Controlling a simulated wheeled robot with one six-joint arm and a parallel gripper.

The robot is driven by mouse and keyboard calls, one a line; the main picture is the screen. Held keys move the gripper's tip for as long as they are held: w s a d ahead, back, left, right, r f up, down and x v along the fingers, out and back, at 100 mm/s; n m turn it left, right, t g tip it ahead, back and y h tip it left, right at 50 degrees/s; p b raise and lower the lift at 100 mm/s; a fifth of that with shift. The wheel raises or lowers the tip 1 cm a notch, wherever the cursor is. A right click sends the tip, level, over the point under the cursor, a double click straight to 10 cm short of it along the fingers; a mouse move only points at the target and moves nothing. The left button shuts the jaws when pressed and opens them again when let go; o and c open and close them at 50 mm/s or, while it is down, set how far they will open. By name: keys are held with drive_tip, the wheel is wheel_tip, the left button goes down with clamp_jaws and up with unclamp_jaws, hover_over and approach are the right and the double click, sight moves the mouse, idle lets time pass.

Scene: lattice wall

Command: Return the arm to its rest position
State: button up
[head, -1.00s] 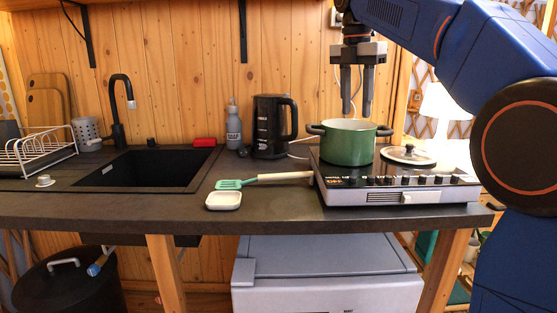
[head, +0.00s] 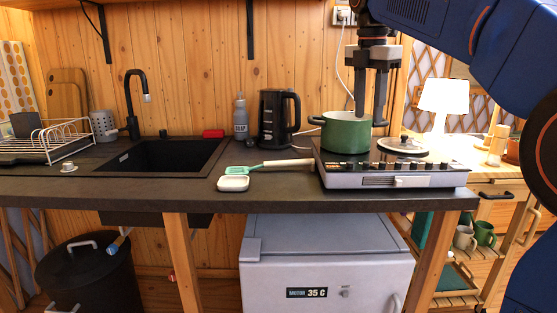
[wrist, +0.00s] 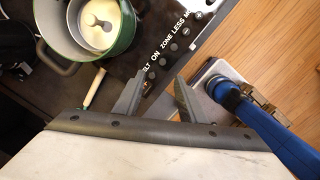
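My gripper (head: 370,95) hangs pointing down above the green pot (head: 345,134) in the head view. Its two fingers are apart and nothing is held between them. The wrist view also shows the open fingers (wrist: 155,100) with an empty gap. The pot stands on the stove (head: 385,172), and it also shows at the upper left of the wrist view (wrist: 125,35). The upper part of my arm enters from the top right in the head view. The finger tips overlap the pot's right side there, and contact cannot be told.
A pot lid (head: 403,146) lies on the stove's right side. A spatula (head: 285,164) and a white dish (head: 233,184) lie left of the stove. A black kettle (head: 276,119) stands behind. A lit lamp (head: 443,100) is at right. The counter's front edge is clear.

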drive_tip(key=s+d+f+m+t, duration=0.1)
drive_tip(key=s+d+f+m, duration=0.2)
drive_tip(key=s+f+m, duration=0.9)
drive_tip(key=s+d+f+m+t+y, duration=0.1)
drive_tip(key=s+d+f+m, duration=0.3)
drive_tip(key=s+f+m, duration=0.7)
drive_tip(key=s+f, duration=0.3)
drive_tip(key=f, duration=0.3)
drive_tip(key=s+f+t, duration=0.1)
drive_tip(key=s+f, duration=0.3)
drive_tip(key=f, duration=0.3)
drive_tip(key=shift+s+f+m+t, duration=0.2)
drive_tip(key=shift+m+t, duration=0.1)
drive_tip(key=shift+m, duration=0.1)
